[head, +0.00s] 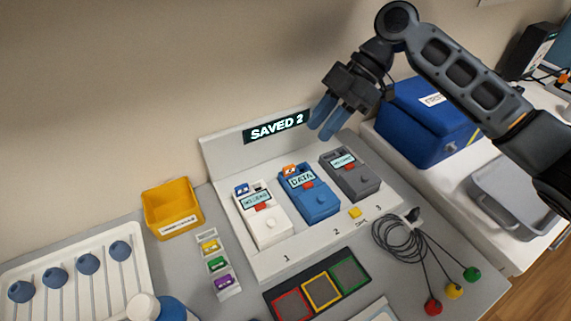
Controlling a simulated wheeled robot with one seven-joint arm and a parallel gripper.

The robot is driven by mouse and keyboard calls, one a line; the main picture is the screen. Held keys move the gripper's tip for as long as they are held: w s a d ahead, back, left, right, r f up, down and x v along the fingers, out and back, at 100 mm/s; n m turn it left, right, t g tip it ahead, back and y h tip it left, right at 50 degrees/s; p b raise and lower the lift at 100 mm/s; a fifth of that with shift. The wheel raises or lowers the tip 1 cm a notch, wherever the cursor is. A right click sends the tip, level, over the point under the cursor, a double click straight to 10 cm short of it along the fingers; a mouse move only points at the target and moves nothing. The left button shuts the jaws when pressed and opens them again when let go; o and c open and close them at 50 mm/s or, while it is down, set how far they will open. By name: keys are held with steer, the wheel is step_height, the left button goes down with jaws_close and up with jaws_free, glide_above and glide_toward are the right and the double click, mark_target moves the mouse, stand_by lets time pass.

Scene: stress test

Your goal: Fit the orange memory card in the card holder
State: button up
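An orange memory card (290,170) stands in the top end of the blue device (309,197) labelled DATA, above number 2. The card holder (229,292) is a pale upright strip on the grey table, left of the devices. It holds a yellow card (209,246), a green card (216,264) and a purple card (223,281); its top place looks empty. My gripper (319,131) hangs behind and above the blue device, near the display's right end. Its two blue fingers are apart with nothing seen between them. It does not touch the orange card.
A white device (267,228) with a blue card (241,189) and a grey device (356,181) flank the blue one. The display (276,127) reads SAVED 2. A yellow bin (172,207), coloured-square pad (321,290) and coiled cable (397,238) lie around.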

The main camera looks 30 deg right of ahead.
mark_target(291, 166)
steer(key=b+x, duration=0.3)
steer(key=x, duration=0.6)
jaws_close()
stand_by(0.5)
step_height(291, 166, up, 6)
steer(key=p, duration=0.3)
steer(key=shift+p, duration=0.4)
